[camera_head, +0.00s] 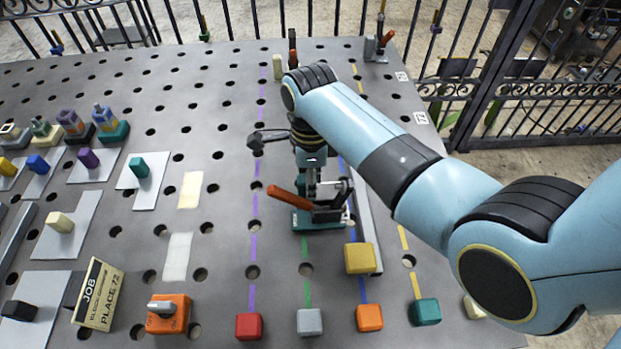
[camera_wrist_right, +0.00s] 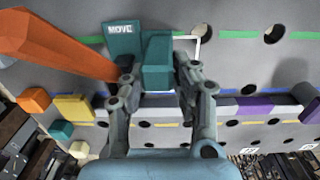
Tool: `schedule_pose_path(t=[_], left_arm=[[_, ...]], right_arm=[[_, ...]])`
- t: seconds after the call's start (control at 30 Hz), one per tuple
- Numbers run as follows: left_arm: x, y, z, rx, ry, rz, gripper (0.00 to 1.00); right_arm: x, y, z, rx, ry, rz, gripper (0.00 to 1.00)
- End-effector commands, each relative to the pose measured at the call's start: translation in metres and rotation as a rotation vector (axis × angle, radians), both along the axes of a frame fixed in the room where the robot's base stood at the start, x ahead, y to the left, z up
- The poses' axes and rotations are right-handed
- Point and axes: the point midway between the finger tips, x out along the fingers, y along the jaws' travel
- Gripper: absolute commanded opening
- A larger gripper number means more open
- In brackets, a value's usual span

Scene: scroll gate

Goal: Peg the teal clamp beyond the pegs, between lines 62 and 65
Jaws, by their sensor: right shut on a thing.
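The teal clamp has a flat teal base (camera_head: 302,221), an orange handle (camera_head: 288,197) and dark metal parts. It stands on or just above the grey perforated table, over the green line; I cannot tell whether it touches. My right gripper (camera_head: 313,190) points down at it. In the right wrist view the fingers (camera_wrist_right: 158,75) are closed on both sides of the clamp's upright teal block (camera_wrist_right: 157,62). The base marked MOVE (camera_wrist_right: 122,40) and the orange handle (camera_wrist_right: 55,45) show to the left. My left gripper is out of view.
A metal rail (camera_head: 366,222) with a yellow block (camera_head: 360,257) lies right of the clamp. Coloured blocks line the near edge. Other clamps stand at the far edge (camera_head: 378,47). A JOB sign (camera_head: 99,295) and an orange switch box (camera_head: 168,314) stand near left.

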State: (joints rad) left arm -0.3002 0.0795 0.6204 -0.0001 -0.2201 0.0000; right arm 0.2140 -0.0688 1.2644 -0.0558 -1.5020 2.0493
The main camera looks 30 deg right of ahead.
Motion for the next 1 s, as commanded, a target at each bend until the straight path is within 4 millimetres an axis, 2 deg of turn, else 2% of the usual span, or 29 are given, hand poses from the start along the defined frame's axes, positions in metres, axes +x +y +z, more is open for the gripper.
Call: schedule_pose_path(t=[0.43, 0.47, 0.63, 0.67, 1.0], left_arm=[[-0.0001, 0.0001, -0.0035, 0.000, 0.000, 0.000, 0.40], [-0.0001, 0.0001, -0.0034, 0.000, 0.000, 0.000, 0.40], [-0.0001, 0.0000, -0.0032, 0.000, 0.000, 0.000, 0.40], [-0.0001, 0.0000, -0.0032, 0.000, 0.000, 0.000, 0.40], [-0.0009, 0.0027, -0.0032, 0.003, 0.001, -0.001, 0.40]], right_arm=[[0.0014, 0.0000, -0.0065, 0.000, -0.002, 0.000, 0.00], [0.0014, 0.0000, -0.0063, 0.000, -0.002, 0.000, 0.30], [0.0008, -0.0001, -0.0065, 0.000, -0.001, 0.000, 0.52], [0.0007, 0.0000, -0.0067, 0.000, -0.001, 0.000, 0.54], [-0.0016, 0.0003, -0.0073, 0.001, 0.004, 0.000, 0.54]])
